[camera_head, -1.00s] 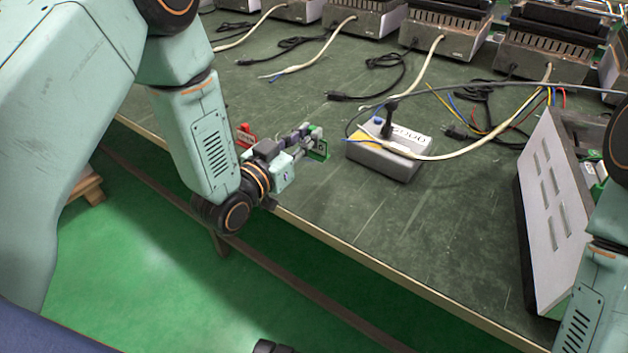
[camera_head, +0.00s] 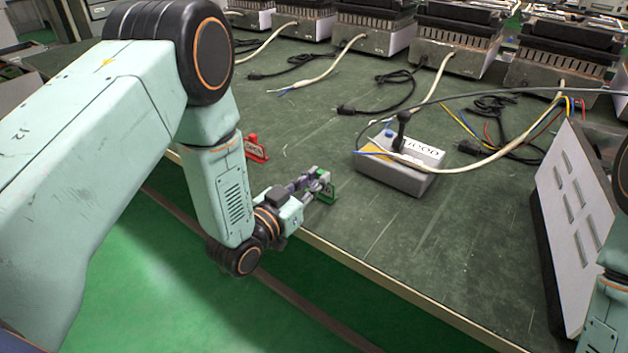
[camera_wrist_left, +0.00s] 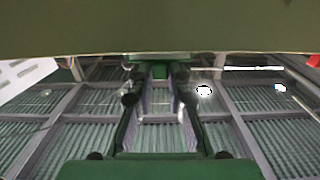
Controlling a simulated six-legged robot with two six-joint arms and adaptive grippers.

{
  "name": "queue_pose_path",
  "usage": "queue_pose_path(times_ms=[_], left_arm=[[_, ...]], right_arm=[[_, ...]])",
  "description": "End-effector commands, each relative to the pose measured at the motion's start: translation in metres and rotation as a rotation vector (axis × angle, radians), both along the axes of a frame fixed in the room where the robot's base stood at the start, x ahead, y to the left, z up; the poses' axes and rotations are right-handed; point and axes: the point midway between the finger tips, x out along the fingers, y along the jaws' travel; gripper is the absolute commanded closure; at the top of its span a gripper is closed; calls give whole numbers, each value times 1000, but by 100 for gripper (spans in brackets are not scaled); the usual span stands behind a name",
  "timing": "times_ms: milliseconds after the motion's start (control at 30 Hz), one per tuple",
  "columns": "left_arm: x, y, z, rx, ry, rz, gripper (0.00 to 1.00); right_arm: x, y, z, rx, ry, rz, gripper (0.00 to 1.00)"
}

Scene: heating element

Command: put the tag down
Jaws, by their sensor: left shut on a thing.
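The green tag (camera_head: 328,193) is at the tips of my left gripper (camera_head: 322,185), close to the table's front edge. The gripper is shut on it. The tag is upright and at or just above the table top; I cannot tell whether it touches. In the left wrist view, a small green part of the tag (camera_wrist_left: 160,71) shows between the fingertips, under the dark band of the table. My right gripper is out of view; only part of that arm shows at the right edge.
A grey test box (camera_head: 395,177) with a black lever and cables stands right of the gripper. A white slotted panel (camera_head: 570,225) stands at the right. Several heater units (camera_head: 455,50) line the back, with loose cables before them. The table front (camera_head: 430,245) is clear.

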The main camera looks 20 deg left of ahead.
Motion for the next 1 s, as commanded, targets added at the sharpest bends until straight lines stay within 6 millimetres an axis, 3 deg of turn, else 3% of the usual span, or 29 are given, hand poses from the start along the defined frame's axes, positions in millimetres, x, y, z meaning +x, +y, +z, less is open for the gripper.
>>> queue_pose_path(times_ms=[67,100,333,700,1000], left_arm=[[0,0,-3,0,0,0,100],[0,0,-3,0,0,0,81],[0,0,-2,0,1,0,61],[0,0,3,0,0,0,61],[-52,20,2,-3,7,5,61]], right_arm=[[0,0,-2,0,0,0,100],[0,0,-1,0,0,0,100],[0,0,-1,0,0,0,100],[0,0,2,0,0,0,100],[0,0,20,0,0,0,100]])
